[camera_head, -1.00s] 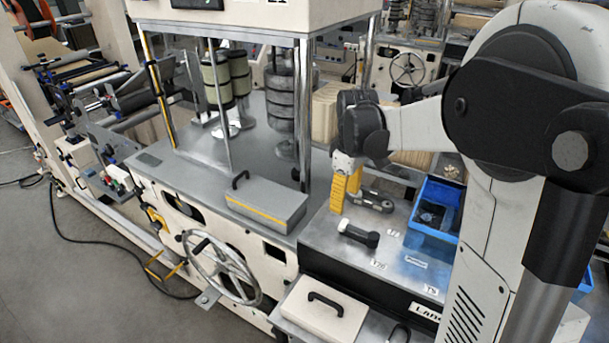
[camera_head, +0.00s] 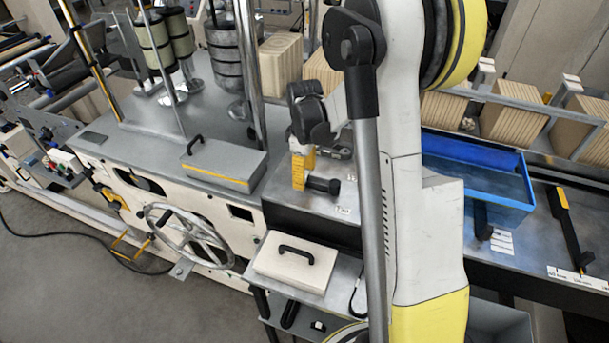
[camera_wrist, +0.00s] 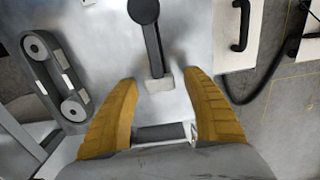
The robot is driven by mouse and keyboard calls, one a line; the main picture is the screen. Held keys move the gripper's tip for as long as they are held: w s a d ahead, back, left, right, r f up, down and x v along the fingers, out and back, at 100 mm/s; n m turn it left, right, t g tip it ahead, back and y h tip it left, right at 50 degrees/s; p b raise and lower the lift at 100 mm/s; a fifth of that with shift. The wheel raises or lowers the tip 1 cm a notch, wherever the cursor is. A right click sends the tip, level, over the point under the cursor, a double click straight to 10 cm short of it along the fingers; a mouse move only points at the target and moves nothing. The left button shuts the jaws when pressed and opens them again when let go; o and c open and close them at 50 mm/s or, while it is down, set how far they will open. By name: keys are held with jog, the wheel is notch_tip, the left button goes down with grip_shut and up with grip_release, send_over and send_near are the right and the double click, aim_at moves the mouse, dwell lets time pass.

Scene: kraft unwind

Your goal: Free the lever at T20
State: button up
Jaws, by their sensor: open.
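My gripper (camera_head: 303,170) points down over the grey metal bench top, its yellow fingers apart. In the wrist view the open fingers (camera_wrist: 163,80) have a pale block between their tips. A dark lever-like bar (camera_wrist: 154,48) with a round black end runs from this block away from the gripper. In the head view its black end (camera_head: 322,185) shows just right of the fingers; the rest is hidden behind them. No contact between fingers and lever can be made out. A small white label (camera_head: 343,211) lies on the bench near it, too small to read.
A grey link-shaped part with two round ends (camera_wrist: 58,80) lies left of the fingers in the wrist view. A handled grey box (camera_head: 222,165), a handled pale case (camera_head: 295,262) and a blue bin (camera_head: 500,190) stand around. A spoked handwheel (camera_head: 190,238) is on the machine front.

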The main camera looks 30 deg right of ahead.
grip_shut()
